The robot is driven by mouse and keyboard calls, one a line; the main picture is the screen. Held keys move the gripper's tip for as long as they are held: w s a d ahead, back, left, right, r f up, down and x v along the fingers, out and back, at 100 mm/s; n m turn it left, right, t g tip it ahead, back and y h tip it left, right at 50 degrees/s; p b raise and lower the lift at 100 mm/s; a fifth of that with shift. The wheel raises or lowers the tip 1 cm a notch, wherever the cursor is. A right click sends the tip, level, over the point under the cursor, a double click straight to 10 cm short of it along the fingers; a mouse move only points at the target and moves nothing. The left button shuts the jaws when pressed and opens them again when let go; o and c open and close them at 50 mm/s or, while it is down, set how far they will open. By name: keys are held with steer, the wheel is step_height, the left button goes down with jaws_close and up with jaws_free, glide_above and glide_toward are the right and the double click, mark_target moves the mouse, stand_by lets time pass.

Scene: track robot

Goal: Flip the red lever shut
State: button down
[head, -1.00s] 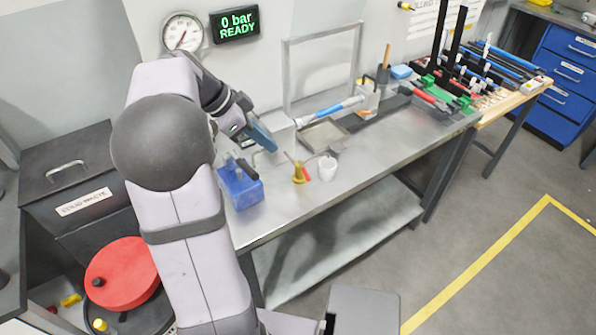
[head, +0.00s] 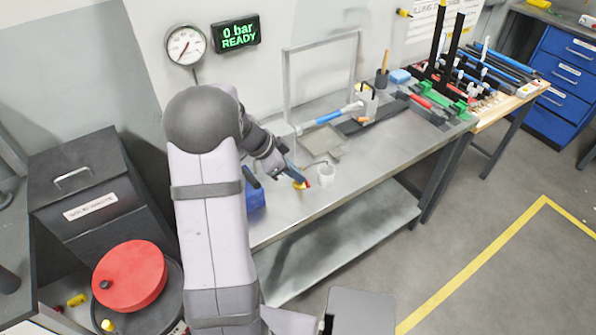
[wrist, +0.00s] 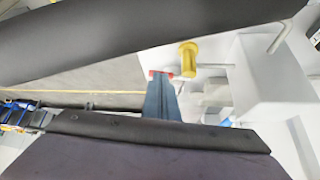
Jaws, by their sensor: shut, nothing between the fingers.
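The red lever (head: 308,182) shows as a small red patch on the brass valve (head: 299,186) near the bench's front edge. My gripper (head: 294,173) is shut and empty, its blue fingers angled down, with the tips close beside the lever. In the wrist view the fingertips (wrist: 161,80) overlap the lever, and red (wrist: 151,73) shows on both sides of them. The yellow brass body (wrist: 188,58) stands just right of the tips. The fingers hide part of the lever, so I cannot tell its exact angle or whether I touch it.
A white cup (head: 323,178) stands just right of the valve, and a blue bin (head: 256,197) stands to its left, partly behind my arm. A metal tray (head: 325,141) lies behind. The wall display (head: 236,33) reads "0 bar READY". The bench's front right is clear.

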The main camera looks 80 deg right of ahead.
steer(key=shift+s+d+f, duration=0.1)
steer(key=shift+s+f, duration=0.15)
steer(key=shift+f, duration=0.1)
steer(key=shift+s+d+n+t+h+b, duration=0.1)
steer(key=shift+s+n+t+h+b, duration=0.25)
steer(key=shift+n+b, duration=0.55)
steer(key=shift+s+n+t+h+b, duration=0.15)
steer(key=shift+n+t+h+b, duration=0.4)
steer(key=shift+n, duration=0.6)
steer(key=shift+s+d+n+t+h+b, duration=0.1)
steer(key=shift+s+n+t+h+b, duration=0.2)
steer(key=shift+n+t+b, duration=0.55)
steer(key=shift+w+g, duration=0.2)
steer(key=shift+g, duration=0.25)
steer(key=shift+w+a+b, duration=0.1)
steer(key=shift+w+b, duration=0.2)
steer(key=shift+w, duration=0.35)
